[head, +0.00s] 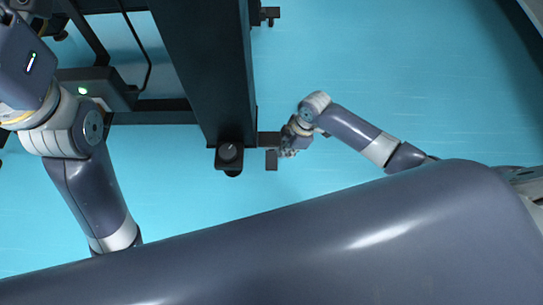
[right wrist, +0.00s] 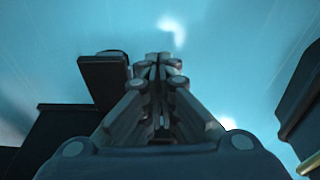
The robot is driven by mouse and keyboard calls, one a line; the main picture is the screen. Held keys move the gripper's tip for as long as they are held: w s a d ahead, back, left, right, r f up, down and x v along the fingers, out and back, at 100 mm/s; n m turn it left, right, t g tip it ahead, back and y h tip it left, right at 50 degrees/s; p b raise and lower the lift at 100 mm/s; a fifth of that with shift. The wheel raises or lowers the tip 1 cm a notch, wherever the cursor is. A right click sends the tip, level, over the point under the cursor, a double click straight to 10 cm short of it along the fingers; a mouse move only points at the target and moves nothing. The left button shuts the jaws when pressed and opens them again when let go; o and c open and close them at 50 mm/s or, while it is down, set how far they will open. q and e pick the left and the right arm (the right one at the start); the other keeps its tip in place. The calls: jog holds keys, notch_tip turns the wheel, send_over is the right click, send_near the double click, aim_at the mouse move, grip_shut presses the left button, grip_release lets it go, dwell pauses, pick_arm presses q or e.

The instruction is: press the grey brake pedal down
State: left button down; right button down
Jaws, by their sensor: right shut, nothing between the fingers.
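A small dark grey pedal plate (head: 271,160) sticks out on a short bar beside the foot of a black table frame.
The black table beam (head: 205,60) runs down to a caster (head: 229,152) next to the pedal. The blue floor (head: 400,70) is clear to the right of the frame.

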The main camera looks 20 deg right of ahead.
jog(key=v, duration=0.9)
jog(key=shift+r, duration=0.3)
